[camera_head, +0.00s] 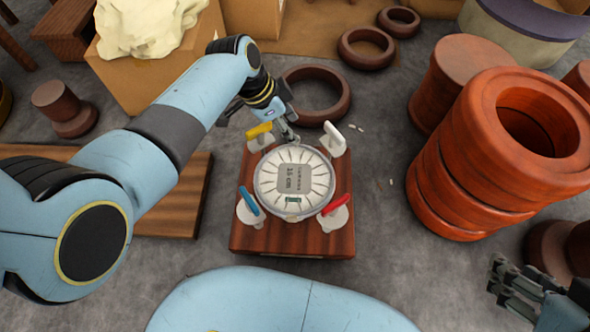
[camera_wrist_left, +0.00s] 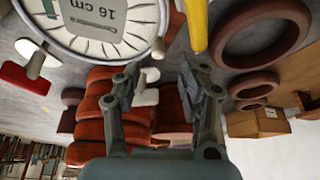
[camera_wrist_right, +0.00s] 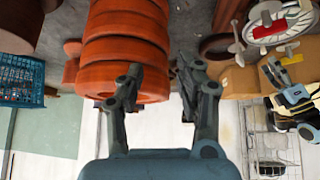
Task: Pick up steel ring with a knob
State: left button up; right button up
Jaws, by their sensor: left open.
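A round disc with a metal rim (camera_head: 295,150) sits on a wooden block (camera_head: 292,238); its label reads 16 cm, and it also shows in the left wrist view (camera_wrist_left: 110,50). Yellow (camera_head: 259,130), white (camera_head: 334,133), blue (camera_head: 249,200) and red (camera_head: 335,204) handles stand around it. I cannot tell for certain which part is the steel ring with a knob. My left gripper (camera_head: 287,132) is open at the disc's far edge, between the yellow and white handles. In the left wrist view the white handle (camera_wrist_left: 147,96) shows between its fingers (camera_wrist_left: 162,78). My right gripper (camera_head: 517,292) is open and empty at the lower right.
Large orange-brown wooden drum bodies (camera_head: 450,190) stand right of the block. Dark wooden rings (camera_head: 318,113) lie behind it. A cardboard box (camera_head: 150,75) is at the back left, with a wooden board (camera_head: 175,210) on the left. Bare floor lies between block and drums.

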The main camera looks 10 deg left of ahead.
aim_at(292, 146)
pick_arm(q)
jog(key=shift+d+f+b, duration=0.25)
jog(key=shift+f+b, duration=0.6)
jog(key=shift+f, duration=0.55)
jog(key=shift+d+f+b, duration=0.15)
jog(key=shift+f+b, duration=0.15)
jog(key=shift+b, duration=0.2)
jog(key=shift+w+d+f+b, duration=0.15)
jog(key=shift+d+f+b, duration=0.05)
jog(key=shift+f+b, duration=0.3)
jog(key=shift+w+d, duration=0.1)
pick_arm(e)
jog(key=shift+s+a+f+t, duration=0.15)
jog(key=shift+f+t, duration=0.15)
jog(key=shift+t, duration=0.6)
jog(key=shift+a+f+t, duration=0.1)
jog(key=shift+f+t, duration=0.15)
jog(key=shift+t, duration=0.65)
jog(key=shift+s+a+f+t, duration=0.15)
jog(key=shift+f+t, duration=0.15)
jog(key=shift+t, duration=0.6)
pick_arm(q)
jog(key=shift+c, duration=0.2)
jog(key=shift+f, duration=0.1)
grip_shut()
